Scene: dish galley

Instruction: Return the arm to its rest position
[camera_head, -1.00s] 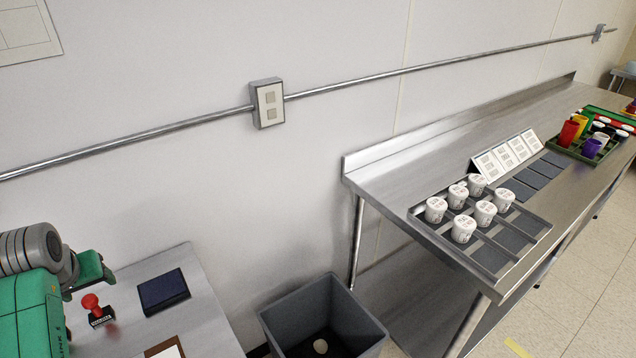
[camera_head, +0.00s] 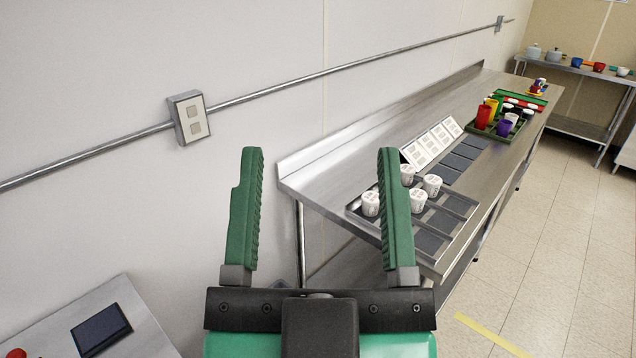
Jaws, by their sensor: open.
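My gripper (camera_head: 321,152) is large in the middle foreground, its two green fingers pointing up and spread wide apart. Nothing is between the fingers. The right finger overlaps part of the grey tray (camera_head: 452,238) on the steel counter and hides some of what stands there. My wrist covers the lower middle of the picture.
White cups (camera_head: 432,185) stand in the grey tray. Behind it are slanted cards (camera_head: 432,146) and a green tray with coloured cups (camera_head: 483,117). A dark pad (camera_head: 101,330) lies on the left table (camera_head: 140,318). The floor at right is clear.

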